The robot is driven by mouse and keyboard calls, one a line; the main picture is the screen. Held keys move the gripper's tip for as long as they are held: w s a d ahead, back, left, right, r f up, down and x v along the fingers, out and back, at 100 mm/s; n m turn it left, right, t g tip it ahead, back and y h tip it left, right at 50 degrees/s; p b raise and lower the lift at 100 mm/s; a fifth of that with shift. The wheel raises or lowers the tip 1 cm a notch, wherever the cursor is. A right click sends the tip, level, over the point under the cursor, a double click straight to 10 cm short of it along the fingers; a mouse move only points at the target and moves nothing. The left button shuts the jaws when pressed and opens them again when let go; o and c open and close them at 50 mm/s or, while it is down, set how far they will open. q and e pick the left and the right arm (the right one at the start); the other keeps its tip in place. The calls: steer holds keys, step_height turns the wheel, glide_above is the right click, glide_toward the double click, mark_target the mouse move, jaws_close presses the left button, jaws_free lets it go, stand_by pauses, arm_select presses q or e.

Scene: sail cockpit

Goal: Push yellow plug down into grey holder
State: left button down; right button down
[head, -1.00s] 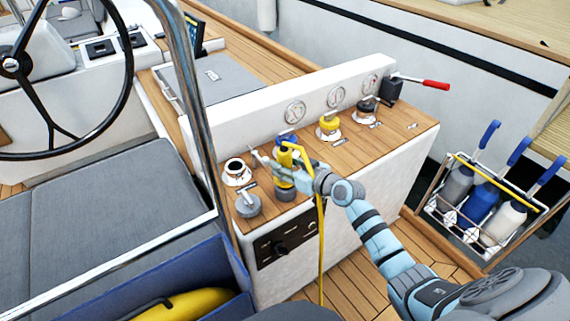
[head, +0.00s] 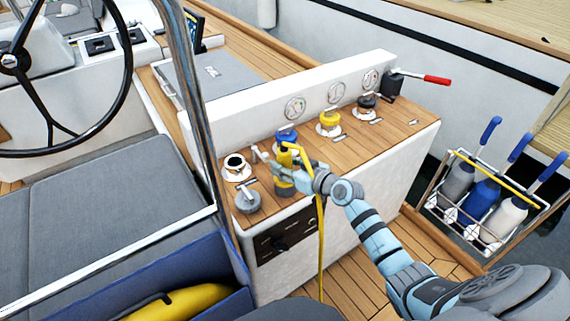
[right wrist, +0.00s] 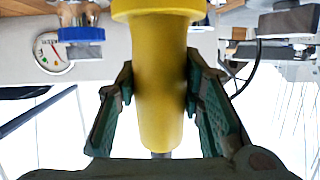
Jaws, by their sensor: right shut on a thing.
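The yellow plug (head: 284,184) stands roughly upright over the near edge of the wooden counter. Its yellow cable (head: 321,250) leaves the top and hangs down the counter's front. My right gripper (head: 287,171) is shut on the plug, reaching in from the right. In the right wrist view the plug (right wrist: 162,85) is between both fingers, its wide collar at the top of the picture. The grey holder is hardly visible at the plug's lower end, and I cannot tell how deep the plug sits in it. My left gripper is not in view.
A grey cap with a T-handle (head: 247,202) and a white-rimmed socket (head: 236,164) are left of the plug. A blue fitting (head: 286,137), yellow fitting (head: 329,121) and black fitting (head: 367,105) stand behind. A steel rail (head: 190,110) rises at the left.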

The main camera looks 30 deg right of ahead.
steer(key=c, duration=1.4)
jaws_free()
steer(key=shift+o, duration=0.2)
steer(key=shift+s, duration=0.1)
steer(key=shift+s+r+p, duration=0.1)
steer(key=shift+s+p, duration=0.1)
steer(key=shift+p, duration=0.3)
steer(key=p+v, duration=0.7)
steer(key=v, duration=0.3)
steer(key=shift+s, duration=0.25)
steer(key=shift+d, duration=0.15)
